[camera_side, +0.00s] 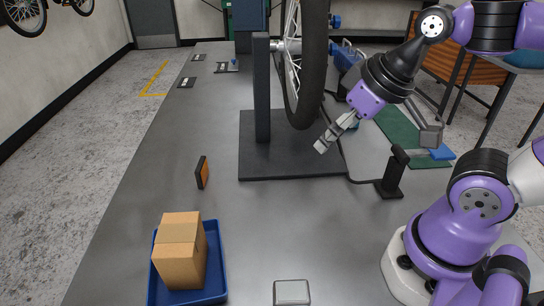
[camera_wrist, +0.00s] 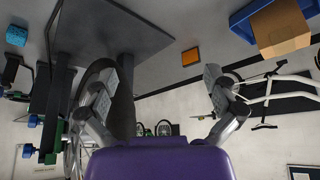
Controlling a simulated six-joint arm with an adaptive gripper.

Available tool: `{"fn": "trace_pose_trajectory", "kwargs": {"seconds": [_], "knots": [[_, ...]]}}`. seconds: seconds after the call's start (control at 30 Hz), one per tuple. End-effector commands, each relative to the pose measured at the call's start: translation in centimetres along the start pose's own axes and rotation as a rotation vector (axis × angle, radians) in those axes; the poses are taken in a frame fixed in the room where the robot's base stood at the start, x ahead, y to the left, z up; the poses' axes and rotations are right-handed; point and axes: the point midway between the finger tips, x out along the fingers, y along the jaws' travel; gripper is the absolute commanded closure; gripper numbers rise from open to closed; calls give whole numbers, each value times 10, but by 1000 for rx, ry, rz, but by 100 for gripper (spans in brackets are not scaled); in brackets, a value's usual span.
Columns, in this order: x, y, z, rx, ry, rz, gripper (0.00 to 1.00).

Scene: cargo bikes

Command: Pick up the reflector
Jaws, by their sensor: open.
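The reflector (camera_side: 202,173) is a small orange rectangle with a black body. It stands upright on the grey table, left of the wheel stand's base, in the side view. In the wrist view the reflector (camera_wrist: 191,56) shows as an orange rectangle right of centre, between the lines of the two fingers but farther away. My gripper (camera_side: 328,140) is open and empty, raised above the right part of the stand's black base, to the right of and apart from the reflector. In the wrist view my gripper (camera_wrist: 158,86) shows its two fingers spread wide.
A bike wheel (camera_side: 306,65) on a black stand (camera_side: 262,90) rises left of my gripper. A blue tray (camera_side: 216,262) holding a cardboard box (camera_side: 181,250) is at the front left. A small pale square (camera_side: 292,292) lies at the front. The table around the reflector is clear.

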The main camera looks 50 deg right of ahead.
Motion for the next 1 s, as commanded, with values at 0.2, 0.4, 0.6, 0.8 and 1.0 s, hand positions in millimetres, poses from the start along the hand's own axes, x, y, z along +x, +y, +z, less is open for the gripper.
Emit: {"fn": "trace_pose_trajectory", "kwargs": {"seconds": [0.2,0.4,0.6,0.8,1.0], "knots": [[-24,0,-14,0,7,0,0],[-49,-11,-54,-49,-9,-37,0],[-47,-32,-114,-163,-25,-114,0],[-21,-50,-180,-319,-51,-197,0],[11,-56,-212,-436,-69,-241,0]]}}
